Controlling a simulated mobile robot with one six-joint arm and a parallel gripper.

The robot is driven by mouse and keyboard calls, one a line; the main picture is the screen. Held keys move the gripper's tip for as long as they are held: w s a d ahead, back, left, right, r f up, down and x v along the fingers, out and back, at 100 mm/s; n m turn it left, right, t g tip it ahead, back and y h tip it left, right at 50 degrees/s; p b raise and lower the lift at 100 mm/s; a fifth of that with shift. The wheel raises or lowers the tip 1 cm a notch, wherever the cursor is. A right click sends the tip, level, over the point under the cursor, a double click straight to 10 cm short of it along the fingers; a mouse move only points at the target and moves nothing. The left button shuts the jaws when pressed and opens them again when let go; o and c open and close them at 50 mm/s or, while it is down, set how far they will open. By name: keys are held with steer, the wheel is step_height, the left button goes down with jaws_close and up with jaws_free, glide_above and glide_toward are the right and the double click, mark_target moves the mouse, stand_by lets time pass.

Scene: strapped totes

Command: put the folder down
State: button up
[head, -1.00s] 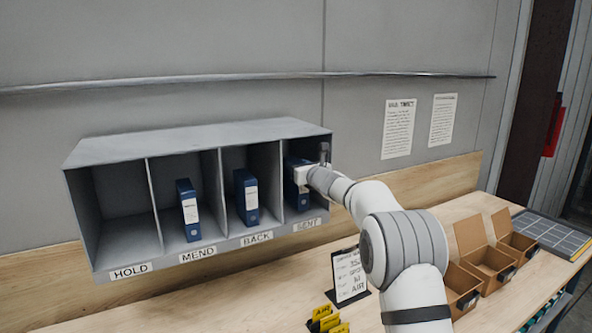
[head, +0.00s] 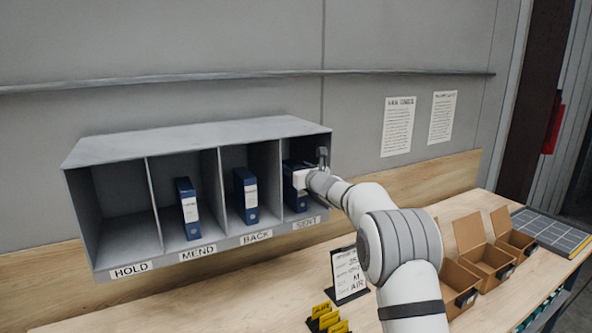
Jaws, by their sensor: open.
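A blue folder (head: 292,190) stands upright in the SENT compartment, the rightmost of the grey shelf unit (head: 200,138). My gripper (head: 301,180) is at the front of that compartment, right by the folder's spine. The jaws are open; the fingertips are partly hidden by the gripper body and the folder. Part of the folder is hidden behind the gripper. Other blue folders stand upright in the MEND compartment (head: 188,210) and the BACK compartment (head: 246,195). The HOLD compartment (head: 122,225) is empty.
A small sign on a stand (head: 349,275) and yellow tags (head: 326,318) stand on the wooden bench (head: 240,300). Open cardboard boxes (head: 484,262) stand to the right of my arm. A metal rail (head: 200,82) runs along the wall above the shelf.

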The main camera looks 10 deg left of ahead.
steer(key=shift+s+r, duration=0.1)
steer(key=b+v, duration=0.5)
steer(key=v, duration=0.7)
steer(key=s+d+f+n+g+h, duration=0.1)
steer(key=s+f+n+g, duration=0.25)
steer(key=s+n, duration=0.75)
steer(key=s+d+f+n+g, duration=0.2)
steer(key=s+n+g, duration=0.4)
steer(key=s, duration=0.8)
steer(key=s+d+f+n+g+h, duration=0.1)
steer(key=s+d+f+n+h, duration=0.3)
steer(key=s, duration=0.7)
steer(key=s+d+f+n+g+h, duration=0.1)
steer(key=s+d+f+n+h, duration=0.4)
steer(key=s+d, duration=0.5)
step_height(320, 180, down, 3)
steer(key=s+n, duration=0.1)
steer(key=n, duration=0.2)
steer(key=shift+s+d+r, duration=0.2)
steer(key=shift+s+d, duration=0.1)
steer(key=shift+s, duration=0.1)
